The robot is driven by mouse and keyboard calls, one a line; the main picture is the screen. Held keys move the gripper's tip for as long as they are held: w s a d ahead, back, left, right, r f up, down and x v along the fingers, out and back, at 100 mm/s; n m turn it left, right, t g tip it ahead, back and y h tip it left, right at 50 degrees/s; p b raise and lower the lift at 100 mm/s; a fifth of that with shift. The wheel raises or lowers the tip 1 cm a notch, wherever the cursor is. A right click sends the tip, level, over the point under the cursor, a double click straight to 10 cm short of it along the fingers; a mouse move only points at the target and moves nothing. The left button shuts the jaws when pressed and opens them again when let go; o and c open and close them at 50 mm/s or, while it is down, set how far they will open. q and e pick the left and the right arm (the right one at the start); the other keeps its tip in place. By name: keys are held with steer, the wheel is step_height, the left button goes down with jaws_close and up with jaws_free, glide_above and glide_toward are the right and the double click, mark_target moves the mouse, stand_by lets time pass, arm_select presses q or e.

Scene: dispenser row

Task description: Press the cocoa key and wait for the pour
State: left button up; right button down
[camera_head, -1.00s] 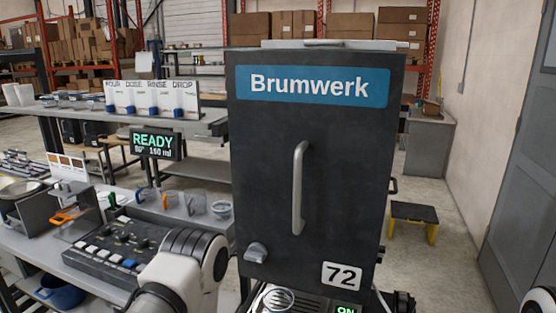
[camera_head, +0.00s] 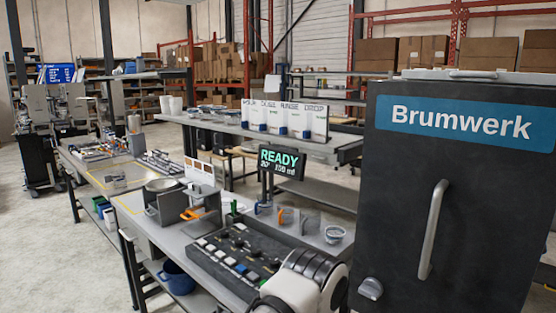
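A dark key panel (camera_head: 240,257) lies on the bench at lower centre, with several pale keys, a blue key (camera_head: 241,268) and dark knobs. Its labels are too small to read, so I cannot tell which key is cocoa. A black display (camera_head: 281,161) above the bench reads READY in green. A white and dark ribbed link of my arm covers the panel's near right end. Neither of my grippers is in view. No pour can be seen.
A large dark Brumwerk cabinet (camera_head: 455,200) fills the right side. A grey bin (camera_head: 168,200), clear cups and a small bowl (camera_head: 335,233) stand around the panel. A blue pot (camera_head: 177,278) sits on the shelf below. Open floor (camera_head: 60,260) lies at left.

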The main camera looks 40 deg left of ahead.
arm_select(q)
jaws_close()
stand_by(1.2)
